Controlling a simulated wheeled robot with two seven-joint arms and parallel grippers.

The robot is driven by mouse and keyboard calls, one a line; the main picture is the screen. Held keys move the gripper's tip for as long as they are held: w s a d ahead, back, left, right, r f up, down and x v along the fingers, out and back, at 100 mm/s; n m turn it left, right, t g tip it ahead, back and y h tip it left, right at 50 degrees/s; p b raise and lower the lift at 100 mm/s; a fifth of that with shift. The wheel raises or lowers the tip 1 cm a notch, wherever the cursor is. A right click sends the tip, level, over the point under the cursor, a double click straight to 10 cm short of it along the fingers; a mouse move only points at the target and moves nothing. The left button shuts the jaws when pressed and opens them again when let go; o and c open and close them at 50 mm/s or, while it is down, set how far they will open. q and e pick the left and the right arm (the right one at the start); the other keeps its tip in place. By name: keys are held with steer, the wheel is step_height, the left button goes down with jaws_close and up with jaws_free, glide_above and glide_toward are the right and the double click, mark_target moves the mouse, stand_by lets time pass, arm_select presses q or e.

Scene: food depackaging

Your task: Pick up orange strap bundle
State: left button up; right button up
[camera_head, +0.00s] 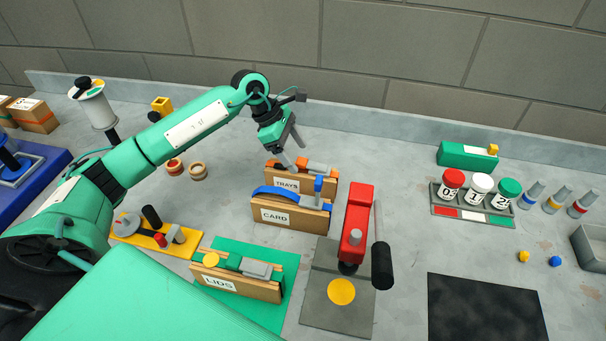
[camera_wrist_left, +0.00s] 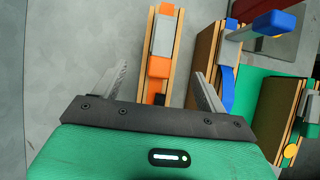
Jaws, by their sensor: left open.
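The orange strap bundle (camera_head: 319,167) lies along the top of the wooden holder labelled TRAYS (camera_head: 286,185), with a grey piece on it. In the left wrist view the orange strap (camera_wrist_left: 159,68) and its grey piece (camera_wrist_left: 163,36) run up the middle. My left gripper (camera_head: 291,152) is open and empty, just above and behind the TRAYS holder. In the left wrist view its two fingers (camera_wrist_left: 157,82) stand apart on either side of the strap's line. Whether a finger touches anything cannot be told. My right gripper is not in view.
The CARD holder (camera_head: 274,215) with a blue strap (camera_head: 275,192) stands close in front of the TRAYS holder. The LIDS holder (camera_head: 219,284) stands on a green mat (camera_head: 283,264). A red press (camera_head: 355,220) stands to the right. The counter behind the TRAYS holder is clear.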

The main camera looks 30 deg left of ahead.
mark_target(306, 169)
arm_select(q)
steer(key=shift+w+d+f, duration=0.15)
steer(key=shift+d+f, duration=0.2)
steer(key=shift+f, duration=0.2)
steer(key=shift+f+p, duration=0.15)
steer(key=shift+p, duration=0.25)
steer(key=p+x, duration=0.2)
steer(key=x, duration=0.1)
steer(key=shift+d+f+p, duration=0.1)
steer(key=shift+f+p, duration=0.3)
steer(key=shift+d+f, duration=0.2)
steer(key=shift+f, duration=0.3)
steer(key=c, duration=1.4)
steer(key=shift+w, duration=0.1)
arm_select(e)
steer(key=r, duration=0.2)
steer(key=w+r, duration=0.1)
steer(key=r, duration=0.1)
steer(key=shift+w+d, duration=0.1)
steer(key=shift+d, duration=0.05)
